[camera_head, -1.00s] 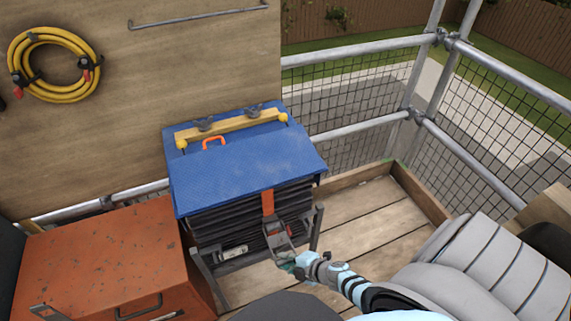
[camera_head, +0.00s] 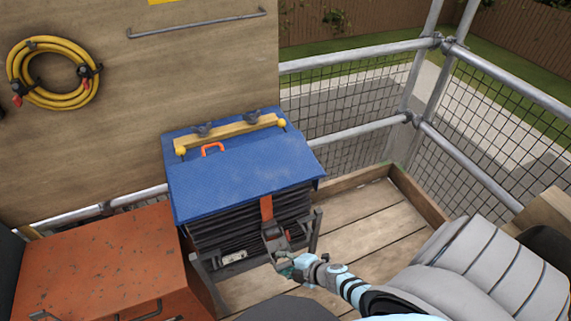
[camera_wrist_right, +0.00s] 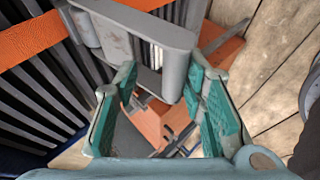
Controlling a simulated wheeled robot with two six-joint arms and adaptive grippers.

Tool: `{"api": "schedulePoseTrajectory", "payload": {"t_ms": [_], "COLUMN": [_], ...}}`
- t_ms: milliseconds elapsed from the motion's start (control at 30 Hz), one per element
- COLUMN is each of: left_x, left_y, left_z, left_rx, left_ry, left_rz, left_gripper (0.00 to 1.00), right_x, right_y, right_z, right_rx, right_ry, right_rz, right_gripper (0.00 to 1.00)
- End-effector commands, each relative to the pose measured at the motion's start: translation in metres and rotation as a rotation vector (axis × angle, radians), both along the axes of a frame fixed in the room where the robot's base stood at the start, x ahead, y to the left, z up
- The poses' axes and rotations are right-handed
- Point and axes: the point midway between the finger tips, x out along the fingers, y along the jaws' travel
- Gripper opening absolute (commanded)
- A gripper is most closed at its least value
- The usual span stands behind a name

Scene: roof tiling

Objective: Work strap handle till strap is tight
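An orange strap (camera_head: 266,207) runs down the front of a stack of dark tiles (camera_head: 222,230) under a blue cover (camera_head: 235,172). Its grey metal strap handle (camera_head: 274,234) sits at the lower front of the stack. My right gripper (camera_head: 287,262) is at the handle's lower end. The strap (camera_wrist_right: 32,42) shows at the upper left there. Strap tightness cannot be told. My left gripper is out of view.
An orange metal box (camera_head: 100,265) stands to the left of the stack. Railings with mesh (camera_head: 350,150) close the back and right. Bare wooden floor (camera_head: 365,225) is clear right of the stack.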

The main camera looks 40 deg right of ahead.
Motion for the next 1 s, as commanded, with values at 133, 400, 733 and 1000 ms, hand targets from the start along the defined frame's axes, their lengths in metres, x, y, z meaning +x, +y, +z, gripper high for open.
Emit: {"api": "schedulePoseTrajectory", "payload": {"t_ms": [133,400,733,1000], "left_x": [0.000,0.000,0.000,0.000], "left_y": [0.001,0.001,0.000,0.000], "left_z": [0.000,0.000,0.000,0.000], "left_rx": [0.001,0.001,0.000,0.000], "left_ry": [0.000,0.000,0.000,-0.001], "left_rz": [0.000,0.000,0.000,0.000], "left_gripper": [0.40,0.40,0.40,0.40], "right_x": [-0.001,-0.020,-0.081,-0.090], "right_y": [0.000,-0.005,-0.022,-0.024], "right_z": [-0.001,0.013,0.066,0.075], "right_rx": [0.000,-0.003,-0.005,-0.001], "right_ry": [0.002,0.003,0.005,0.002], "right_rz": [0.001,0.005,0.005,0.000], "right_gripper": [0.37,0.37,0.37,0.37]}}
